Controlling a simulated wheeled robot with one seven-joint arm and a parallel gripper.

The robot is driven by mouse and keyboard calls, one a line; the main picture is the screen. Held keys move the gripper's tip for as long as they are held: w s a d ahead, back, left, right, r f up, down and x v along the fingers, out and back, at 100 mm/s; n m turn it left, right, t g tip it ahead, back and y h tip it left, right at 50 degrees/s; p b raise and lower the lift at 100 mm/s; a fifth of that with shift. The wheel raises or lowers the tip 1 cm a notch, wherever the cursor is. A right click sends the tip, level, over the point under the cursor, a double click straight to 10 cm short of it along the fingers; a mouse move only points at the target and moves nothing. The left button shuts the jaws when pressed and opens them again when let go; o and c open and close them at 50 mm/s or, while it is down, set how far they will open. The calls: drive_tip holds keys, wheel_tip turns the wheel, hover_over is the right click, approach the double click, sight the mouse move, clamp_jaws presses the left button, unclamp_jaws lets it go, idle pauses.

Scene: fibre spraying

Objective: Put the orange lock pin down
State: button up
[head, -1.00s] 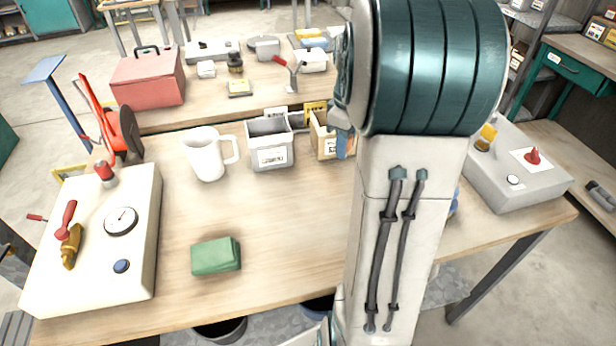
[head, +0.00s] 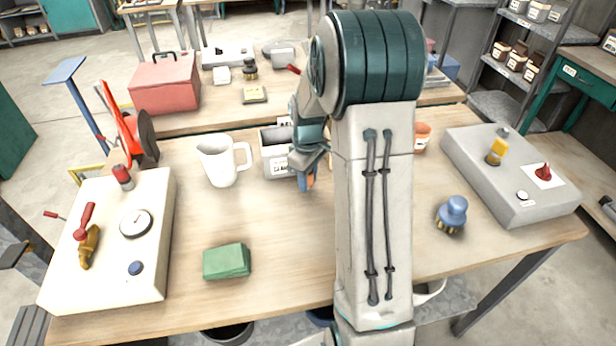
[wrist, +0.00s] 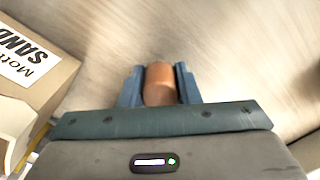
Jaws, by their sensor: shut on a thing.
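The orange lock pin (wrist: 160,84) is between the two blue fingers of my gripper (wrist: 160,88) in the wrist view. Its rounded end shows; the rest is hidden by the gripper. In the head view my gripper (head: 307,180) points down over the middle of the table (head: 285,230), just right of the grey bin. Only a small orange patch shows between the fingers there. Bare wood lies beyond the pin in the wrist view; whether the pin touches it I cannot tell.
The front middle table is clear.

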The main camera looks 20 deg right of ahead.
drive_tip(key=shift+f, duration=0.2)
drive_tip(key=shift+f, duration=0.2)
drive_tip(key=o, duration=1)
drive_tip(key=shift+r, duration=0.1)
